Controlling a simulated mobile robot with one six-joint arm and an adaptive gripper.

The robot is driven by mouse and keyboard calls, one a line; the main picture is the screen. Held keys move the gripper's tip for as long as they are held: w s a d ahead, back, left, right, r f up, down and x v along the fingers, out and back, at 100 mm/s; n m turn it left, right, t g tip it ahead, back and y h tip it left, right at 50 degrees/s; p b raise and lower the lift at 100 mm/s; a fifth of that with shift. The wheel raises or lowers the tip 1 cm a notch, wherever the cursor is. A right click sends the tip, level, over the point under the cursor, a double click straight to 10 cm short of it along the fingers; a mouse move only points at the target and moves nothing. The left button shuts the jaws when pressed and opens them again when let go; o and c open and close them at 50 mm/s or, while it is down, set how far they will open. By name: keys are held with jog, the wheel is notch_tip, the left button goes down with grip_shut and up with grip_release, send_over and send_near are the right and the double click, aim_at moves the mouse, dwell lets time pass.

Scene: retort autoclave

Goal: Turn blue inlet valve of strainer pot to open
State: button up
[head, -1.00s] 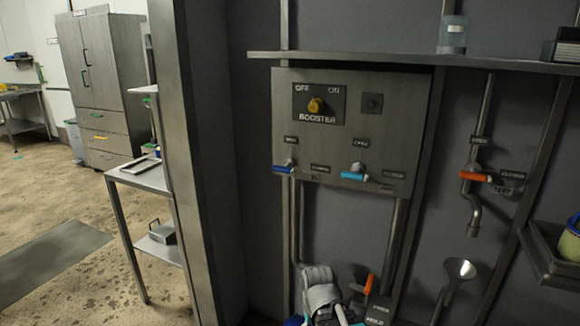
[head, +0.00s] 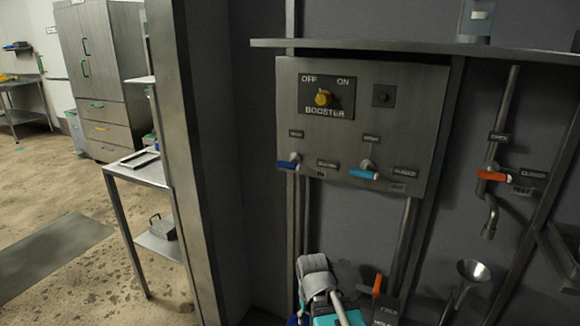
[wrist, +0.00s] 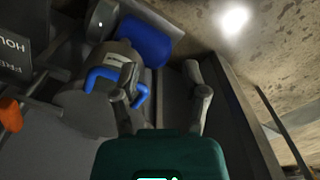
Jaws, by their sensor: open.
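In the wrist view, a bent blue handle (wrist: 103,74) sits on a grey rounded fitting (wrist: 85,108), likely the strainer pot's valve; a small pale label is beside it. A larger blue part (wrist: 143,41) lies just beyond. My gripper (wrist: 157,86) is open and empty, fingers spread. Its left finger overlaps the handle's right end in the picture; I cannot tell whether they touch. In the head view, my arm (head: 318,278) hides the strainer pot area, and the fingers are not visible. The wall panel (head: 420,120) has two other blue levers, one dark (head: 288,165) and one light (head: 364,174).
An orange handle (head: 377,285) shows low on the right, with a dark sign (head: 386,311) beside it. Another orange lever (head: 491,176) is on a pipe above a funnel (head: 473,270). A shelf (head: 350,44) overhangs the panel. A metal post (head: 185,150) stands left; floor beyond is open.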

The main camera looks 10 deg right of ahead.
jog(key=shift+w+r, duration=0.1)
jog(key=n+t+h+p, duration=0.6)
jog(key=t+h+p, duration=0.4)
jog(key=h+p, duration=0.45)
send_near(285, 167)
jog(key=v, duration=0.3)
jog(key=shift+w+h, duration=0.3)
jog(key=shift+h, duration=0.05)
jog(key=shift+d, duration=0.15)
jog(key=shift+x, duration=6.8)
jog(key=shift+s+f, duration=0.1)
jog(key=shift+f, duration=0.2)
grip_shut()
